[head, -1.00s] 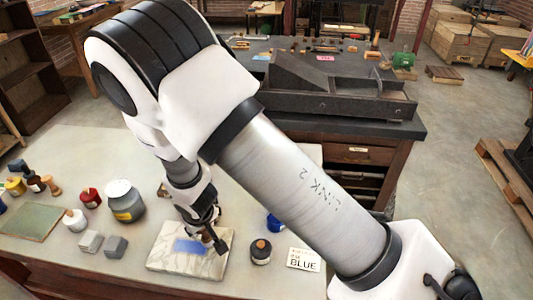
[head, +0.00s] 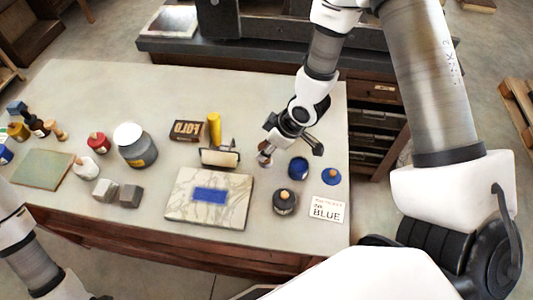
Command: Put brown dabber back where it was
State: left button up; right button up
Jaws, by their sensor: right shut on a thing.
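My right gripper (head: 268,149) is shut on a small, mostly hidden thing (head: 264,159), which I take to be the brown dabber. It is held beside the roller, behind the marble slab (head: 233,217); I cannot tell whether it touches the table. A blue patch (head: 209,195) lies on the slab. A dark round piece with a tan top (head: 285,200) stands right of the slab. A blue pot (head: 298,168) and a blue dabber with a tan knob (head: 331,177) stand behind it. My left arm enters at the lower left; its fingers are out of the picture.
A card reading BLUE (head: 327,210) lies at the right. A roller (head: 220,157), yellow cylinder (head: 214,130) and LOLD box (head: 186,130) stand behind the slab. A large grey jar (head: 136,147), grey blocks (head: 129,195) and several small dabbers and bottles stand left. The back left is clear.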

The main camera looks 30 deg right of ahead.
jog(key=f, duration=0.3)
jog(key=shift+w+d+f, duration=0.1)
jog(key=shift+w+d, duration=0.05)
jog(key=shift+w, duration=0.15)
jog(key=shift+s+a, duration=0.3)
jog(key=o, duration=1.1)
jog(key=shift+w+d+f, duration=0.15)
jog(key=shift+o, duration=0.2)
